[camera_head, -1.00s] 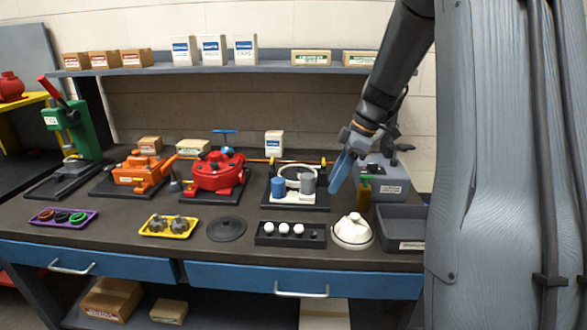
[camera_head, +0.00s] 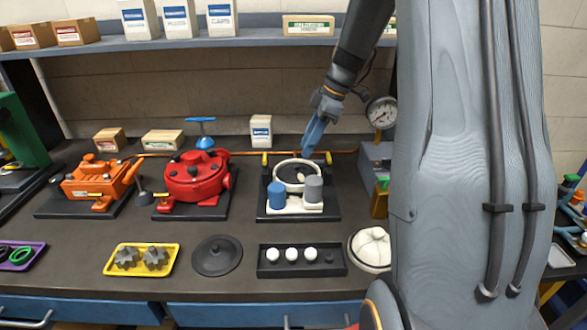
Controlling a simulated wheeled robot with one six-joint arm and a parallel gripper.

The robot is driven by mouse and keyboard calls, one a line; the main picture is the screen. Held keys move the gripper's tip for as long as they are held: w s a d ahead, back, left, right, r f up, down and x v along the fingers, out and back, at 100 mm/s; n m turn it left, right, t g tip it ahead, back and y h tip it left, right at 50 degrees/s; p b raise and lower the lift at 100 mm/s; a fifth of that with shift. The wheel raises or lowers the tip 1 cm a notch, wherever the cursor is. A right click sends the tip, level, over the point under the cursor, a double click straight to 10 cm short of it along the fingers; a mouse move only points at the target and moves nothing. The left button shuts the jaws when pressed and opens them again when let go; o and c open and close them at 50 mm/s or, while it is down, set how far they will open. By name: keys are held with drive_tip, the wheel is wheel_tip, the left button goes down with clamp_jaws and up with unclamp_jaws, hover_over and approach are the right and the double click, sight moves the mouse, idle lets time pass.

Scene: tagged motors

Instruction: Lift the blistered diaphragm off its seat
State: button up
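An opened pump unit stands on a black base plate (camera_head: 272,212), with a white ring (camera_head: 296,163) at its back. A blue cylinder (camera_head: 276,195) and a grey cylinder (camera_head: 313,189) stand in front of the ring. Dark and pale parts show inside the ring; I cannot make out the diaphragm or any blister there. My gripper (camera_head: 308,150) points down at the ring's back right edge with its blue fingers. The fingers overlap in this view, so their opening is hidden. I see nothing held, and cannot tell whether they touch the ring.
A red pump (camera_head: 193,180) and an orange pump (camera_head: 97,181) stand to the left. In front lie a yellow tray (camera_head: 112,266) with grey star-shaped parts, a black disc (camera_head: 216,256), a black tray (camera_head: 330,268) with white balls, and a white dome (camera_head: 372,247). A pressure gauge (camera_head: 382,113) stands right.

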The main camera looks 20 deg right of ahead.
sight(297, 166)
drive_tip(key=shift+p+x, duration=1.6)
drive_tip(key=shift+x, duration=1.75)
drive_tip(key=shift+d, duration=0.1)
drive_tip(key=shift+c, duration=0.4)
clamp_jaws()
